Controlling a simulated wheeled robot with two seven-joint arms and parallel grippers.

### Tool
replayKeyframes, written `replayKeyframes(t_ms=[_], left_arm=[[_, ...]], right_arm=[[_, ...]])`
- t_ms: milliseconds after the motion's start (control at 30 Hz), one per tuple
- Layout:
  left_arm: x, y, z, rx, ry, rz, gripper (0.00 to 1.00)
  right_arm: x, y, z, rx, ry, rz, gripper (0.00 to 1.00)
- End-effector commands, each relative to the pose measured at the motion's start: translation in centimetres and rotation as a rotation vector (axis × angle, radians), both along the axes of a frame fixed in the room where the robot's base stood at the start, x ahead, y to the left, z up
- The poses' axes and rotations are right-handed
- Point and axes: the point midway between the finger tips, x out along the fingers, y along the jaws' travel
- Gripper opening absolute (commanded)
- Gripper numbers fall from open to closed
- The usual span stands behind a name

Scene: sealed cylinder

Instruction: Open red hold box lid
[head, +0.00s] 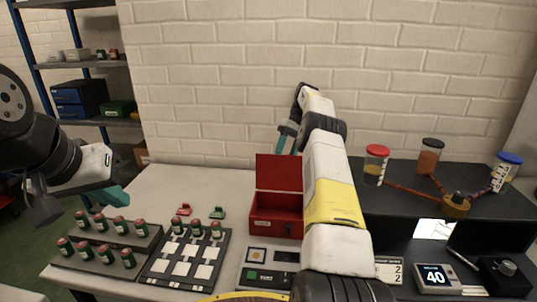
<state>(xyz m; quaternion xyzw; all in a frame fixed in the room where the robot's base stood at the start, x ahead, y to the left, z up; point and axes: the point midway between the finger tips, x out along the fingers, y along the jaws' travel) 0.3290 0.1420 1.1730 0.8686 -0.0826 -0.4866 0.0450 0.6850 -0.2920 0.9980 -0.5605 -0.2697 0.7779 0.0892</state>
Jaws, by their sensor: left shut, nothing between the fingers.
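The red hold box (276,228) stands on the table in the middle of the head view. Its red lid (277,173) stands upright at the back edge, so the box is open; my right arm covers part of its right side. My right gripper (287,140) is above and behind the lid, with teal fingers pointing down; whether they are apart is unclear. My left gripper (112,197) is at the left, above the vial racks, shut and empty.
Racks of green vials with red caps (107,243) and a black tray with white squares (188,257) lie left of the box. Small red (183,210) and green (217,212) pieces lie behind. A black platform with capped cylinders (376,164) is at right. A brick wall stands behind.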

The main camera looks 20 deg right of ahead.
Motion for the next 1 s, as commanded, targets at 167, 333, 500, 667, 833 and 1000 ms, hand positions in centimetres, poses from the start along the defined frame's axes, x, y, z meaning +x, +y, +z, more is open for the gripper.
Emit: replayKeyframes(t_ms=[167, 333, 500, 667, 833, 1000], left_arm=[[0.0, 0.0, 0.0, 0.000, 0.000, 0.000, 0.00], [0.0, 0.0, 0.0, 0.000, 0.000, 0.000, 0.00], [0.0, 0.0, 0.0, 0.000, 0.000, 0.000, 0.00], [0.0, 0.0, 0.0, 0.000, 0.000, 0.000, 0.00], [0.0, 0.0, 0.0, 0.000, 0.000, 0.000, 0.00], [0.0, 0.0, 0.0, 0.000, 0.000, 0.000, 0.00]], right_arm=[[-0.3, 0.0, -0.4, 0.000, 0.015, 0.004, 0.46], [-0.3, 0.2, -0.3, 0.003, 0.016, 0.006, 0.46], [-0.2, 0.3, -0.3, 0.004, 0.015, 0.008, 0.46], [-0.2, 0.4, -0.2, 0.004, 0.012, 0.008, 0.46], [-0.3, 0.7, 0.1, 0.000, -0.002, 0.009, 0.46], [-0.4, 1.4, 0.4, -0.015, -0.038, 0.009, 0.46]])
